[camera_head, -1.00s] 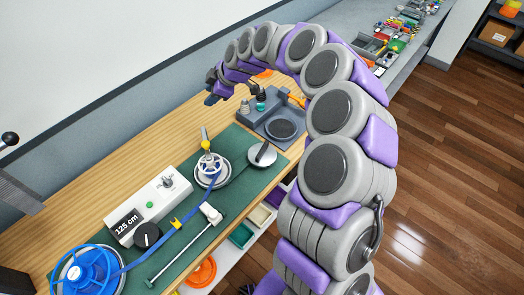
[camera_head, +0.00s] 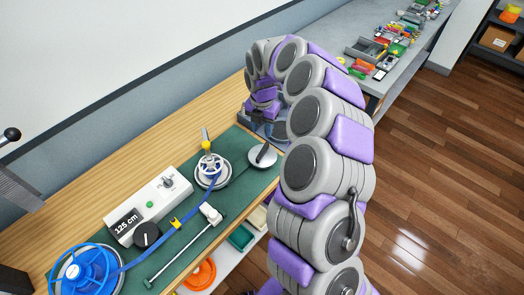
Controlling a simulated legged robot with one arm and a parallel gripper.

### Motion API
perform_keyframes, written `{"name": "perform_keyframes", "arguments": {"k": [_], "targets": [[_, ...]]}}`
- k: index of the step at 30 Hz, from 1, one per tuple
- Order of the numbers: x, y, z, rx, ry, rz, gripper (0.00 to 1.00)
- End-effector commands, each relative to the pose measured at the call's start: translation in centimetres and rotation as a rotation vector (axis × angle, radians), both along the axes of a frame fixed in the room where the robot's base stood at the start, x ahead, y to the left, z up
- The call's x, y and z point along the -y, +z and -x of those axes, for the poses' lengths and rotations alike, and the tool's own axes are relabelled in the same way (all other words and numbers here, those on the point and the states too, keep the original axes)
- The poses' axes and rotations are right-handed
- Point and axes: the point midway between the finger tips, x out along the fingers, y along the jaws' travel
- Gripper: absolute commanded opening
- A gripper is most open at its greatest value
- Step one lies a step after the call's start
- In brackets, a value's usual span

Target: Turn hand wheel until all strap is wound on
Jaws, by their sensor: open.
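A white hand wheel (camera_head: 211,166) sits on a round base toward the right of the green mat (camera_head: 232,142), with a yellow knob (camera_head: 207,146) beside it. A blue strap (camera_head: 200,205) runs from the wheel down-left past a yellow clip (camera_head: 175,223) to a large blue reel (camera_head: 86,270). A white box (camera_head: 150,206) with a display reading "125 cm" (camera_head: 127,223) stands alongside. My gripper (camera_head: 256,118) is open beyond the mat's far right end, up and right of the wheel and apart from it; its fingertips are small and partly hidden.
A black-handled lever on a round white base (camera_head: 262,156) stands between the wheel and my arm. A grey tray (camera_head: 272,130) behind it is mostly hidden by my arm. A white rod (camera_head: 184,247) lies along the mat's front. Coloured bins (camera_head: 240,237) sit below the bench edge.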

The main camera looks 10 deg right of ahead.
Motion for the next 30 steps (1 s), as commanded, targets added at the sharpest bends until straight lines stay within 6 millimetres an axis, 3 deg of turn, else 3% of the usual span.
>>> {"name": "perform_keyframes", "arguments": {"k": [3,15,21,30], "targets": [[-0.1,-2.8,0.1,-0.003,0.000,-0.001,0.43],[-0.1,-10.0,0.1,-0.002,-0.001,-0.002,0.43],[-0.1,-11.9,0.0,0.001,-0.001,-0.001,0.43],[0.0,-12.3,0.0,0.002,-0.001,-0.002,0.43]]}}
